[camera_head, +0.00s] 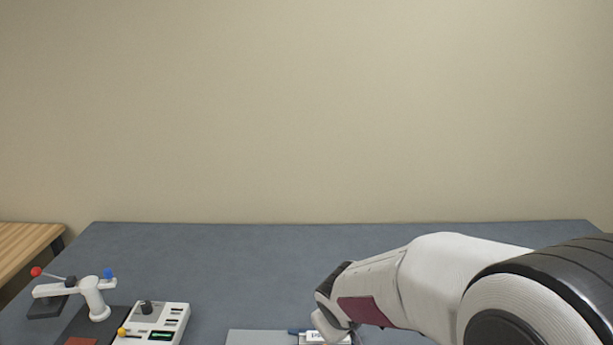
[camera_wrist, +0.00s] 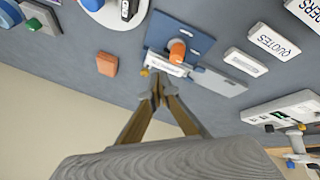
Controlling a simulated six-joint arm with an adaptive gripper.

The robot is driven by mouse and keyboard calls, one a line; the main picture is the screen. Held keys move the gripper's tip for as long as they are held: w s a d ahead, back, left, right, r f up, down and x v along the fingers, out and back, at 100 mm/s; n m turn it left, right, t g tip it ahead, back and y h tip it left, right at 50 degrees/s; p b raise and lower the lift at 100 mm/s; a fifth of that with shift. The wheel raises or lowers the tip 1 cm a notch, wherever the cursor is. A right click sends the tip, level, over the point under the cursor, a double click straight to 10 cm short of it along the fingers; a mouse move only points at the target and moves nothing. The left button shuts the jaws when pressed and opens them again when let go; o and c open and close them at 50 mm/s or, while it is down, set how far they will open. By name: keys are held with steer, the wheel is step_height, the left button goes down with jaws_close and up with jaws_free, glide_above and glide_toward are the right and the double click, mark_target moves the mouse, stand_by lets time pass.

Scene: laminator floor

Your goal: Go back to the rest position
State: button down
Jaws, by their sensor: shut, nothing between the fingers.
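In the wrist view my gripper (camera_wrist: 158,92) is shut and empty, its fingertips together. The tips show right beside a white labelled block (camera_wrist: 168,65) at the edge of a blue plate (camera_wrist: 203,40); whether they touch it I cannot tell. An orange piece (camera_wrist: 177,49) stands at the blue plate. In the head view my arm reaches in from the lower right, bent down toward the table's front edge; the fingers are mostly hidden there. A white labelled block (camera_head: 316,337) shows just left of the arm's end.
The blue-grey table (camera_head: 230,255) is clear at the back. A lever device (camera_head: 92,297) and a control box (camera_head: 152,324) stand at left. In the wrist view lie a QUOTES block (camera_wrist: 272,42), an orange block (camera_wrist: 107,64), a grey plate (camera_wrist: 219,82) and a white round dish (camera_wrist: 102,14).

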steer(key=s+d+r+m, duration=0.2)
steer(key=s+d+r, duration=0.1)
steer(key=s, duration=0.6)
steer(key=s+d+r+m, duration=0.2)
steer(key=s+d+r, duration=0.1)
steer(key=s, duration=0.7)
steer(key=s+d+r+m, duration=0.2)
steer(key=s+d+r, duration=0.2)
steer(key=s, duration=0.6)
steer(key=shift+r+m+g+y, duration=0.3)
steer(key=shift+r+m, duration=0.1)
steer(key=shift+r, duration=0.05)
